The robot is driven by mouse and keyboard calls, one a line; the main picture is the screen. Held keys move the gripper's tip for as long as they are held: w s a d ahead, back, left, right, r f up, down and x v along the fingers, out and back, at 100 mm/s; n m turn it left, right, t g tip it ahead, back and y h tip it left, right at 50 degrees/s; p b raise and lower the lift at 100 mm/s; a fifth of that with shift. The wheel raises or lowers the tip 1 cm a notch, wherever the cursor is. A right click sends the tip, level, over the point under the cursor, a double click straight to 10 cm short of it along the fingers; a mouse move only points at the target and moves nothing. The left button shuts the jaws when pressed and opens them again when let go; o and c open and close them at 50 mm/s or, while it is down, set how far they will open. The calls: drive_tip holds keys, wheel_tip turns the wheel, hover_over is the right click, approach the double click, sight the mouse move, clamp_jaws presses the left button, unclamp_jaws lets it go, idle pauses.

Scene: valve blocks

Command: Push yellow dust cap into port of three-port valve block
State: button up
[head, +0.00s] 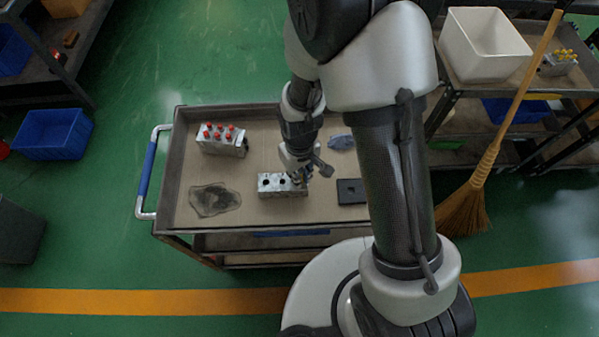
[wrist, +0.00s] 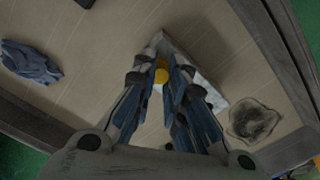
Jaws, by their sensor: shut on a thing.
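The three-port valve block (head: 283,191) is a silver block lying on the cart top in the head view, with two dark ports showing. Its right end is partly hidden by my gripper (head: 298,176). In the wrist view the block (wrist: 213,92) shows behind and right of my fingers. The yellow dust cap (wrist: 162,76) shows between the fingertips of my gripper (wrist: 163,82), which is shut on it over one end of the block. I cannot tell whether the cap touches the port or how deep it sits.
A block with several red caps (head: 221,139) stands at the back left of the cart (head: 262,127). A dark stained patch (head: 214,200) lies left, a grey-blue rag (head: 341,142) behind right, and a black plate (head: 351,191) to the right. The cart has raised edges.

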drive_tip(key=shift+f, duration=0.25)
drive_tip(key=o, duration=0.7)
drive_tip(key=shift+o, duration=0.2)
drive_tip(key=shift+r, duration=0.1)
wheel_tip(320, 180, up, 12)
idle(0.3)
drive_tip(key=s+d+r+m+t, duration=0.2)
drive_tip(key=s+d+r, duration=0.3)
drive_tip(key=r, duration=0.4)
drive_tip(key=s+d+r+m+t, duration=0.2)
drive_tip(key=s+d+r+m, duration=0.1)
drive_tip(key=s+d+r, duration=0.3)
wheel_tip(320, 180, up, 4)
drive_tip(key=s, duration=0.2)
drive_tip(key=shift+s+m+t, duration=0.3)
